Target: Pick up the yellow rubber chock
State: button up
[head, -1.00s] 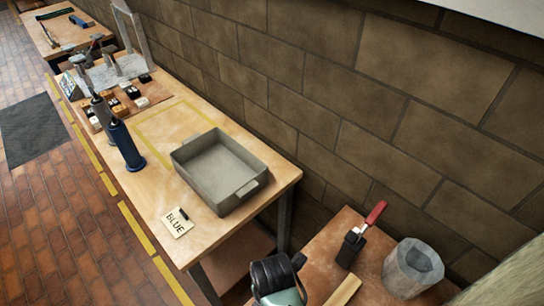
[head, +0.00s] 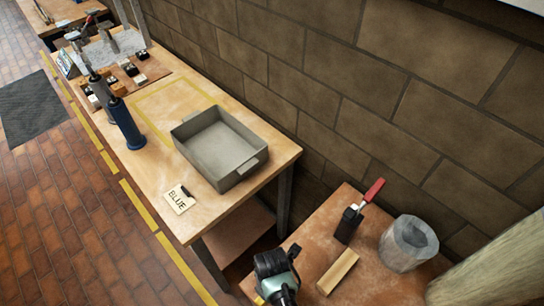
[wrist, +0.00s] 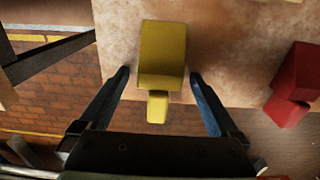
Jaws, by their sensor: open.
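The yellow rubber chock (wrist: 162,52) shows in the middle of the wrist view, a broad block with a narrower yellow part towards me. It appears over the brown tabletop (wrist: 222,45) by its near edge. My gripper (wrist: 159,75) is open, with one blue-grey finger on each side of the chock in the picture and a gap on both sides. I cannot tell how far the fingers are above it. In the head view I cannot make out the chock for sure; a small yellow patch (head: 260,300) shows at the bottom edge.
In the wrist view a red block (wrist: 293,85) lies to the right. In the head view the near bench holds a wooden strip (head: 337,271), a red-handled tool (head: 370,192), a grey cylinder (head: 408,243) and a black-and-teal thing (head: 277,268). A grey tray (head: 219,150) stands on the farther bench.

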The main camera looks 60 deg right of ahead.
jog(key=c, duration=1.5)
jog(key=shift+r, duration=0.1)
jog(key=shift+c, duration=0.2)
